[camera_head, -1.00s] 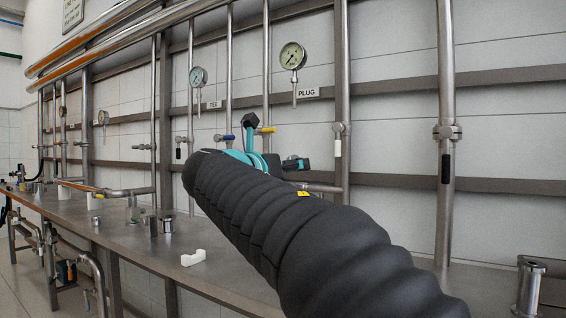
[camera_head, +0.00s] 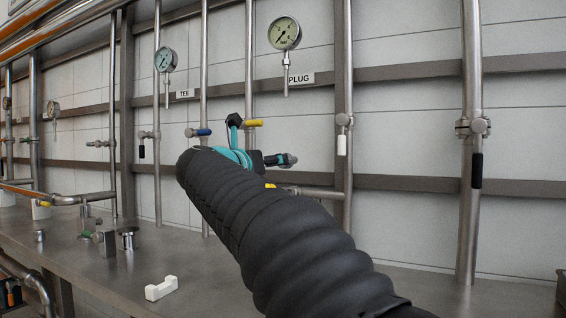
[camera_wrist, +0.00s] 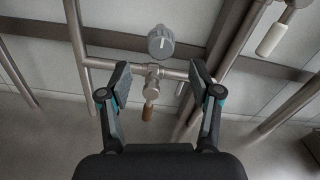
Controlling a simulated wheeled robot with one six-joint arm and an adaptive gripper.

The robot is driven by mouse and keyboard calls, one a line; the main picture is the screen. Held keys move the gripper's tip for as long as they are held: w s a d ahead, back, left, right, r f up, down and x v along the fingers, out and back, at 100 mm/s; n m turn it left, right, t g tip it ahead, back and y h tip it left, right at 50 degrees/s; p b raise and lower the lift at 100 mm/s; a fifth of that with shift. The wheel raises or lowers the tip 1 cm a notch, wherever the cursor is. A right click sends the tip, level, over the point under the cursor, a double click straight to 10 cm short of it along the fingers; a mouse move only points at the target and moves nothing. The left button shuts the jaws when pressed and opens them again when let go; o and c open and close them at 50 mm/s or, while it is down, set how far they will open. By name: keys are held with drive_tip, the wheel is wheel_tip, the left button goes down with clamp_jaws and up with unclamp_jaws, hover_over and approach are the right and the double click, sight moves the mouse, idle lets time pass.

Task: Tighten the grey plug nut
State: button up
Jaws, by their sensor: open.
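The grey plug nut (camera_wrist: 160,42) is a round, ribbed grey cap with a paler face in the wrist view. It sits at the upper middle, at the pipe tee. My gripper (camera_wrist: 160,80) is open, with one dark finger on each side of the picture. The nut shows beyond the fingertips, centred between them, and nothing is held. How far the fingers are from the nut is hard to tell. In the head view my arm hides most of the gripper and the pipe area around it.
A valve with a brown handle (camera_wrist: 148,112) hangs below the tee between the fingers. A white-handled valve (camera_head: 342,140) is on the right of the PLUG label (camera_head: 300,79). A white block (camera_head: 161,288) lies on the steel bench (camera_head: 110,278). Vertical pipes stand close around.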

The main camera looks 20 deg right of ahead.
drive_tip(key=x, duration=0.8)
drive_tip(key=shift+s, duration=0.1)
drive_tip(key=c, duration=1.2)
drive_tip(key=shift+o, duration=0.2)
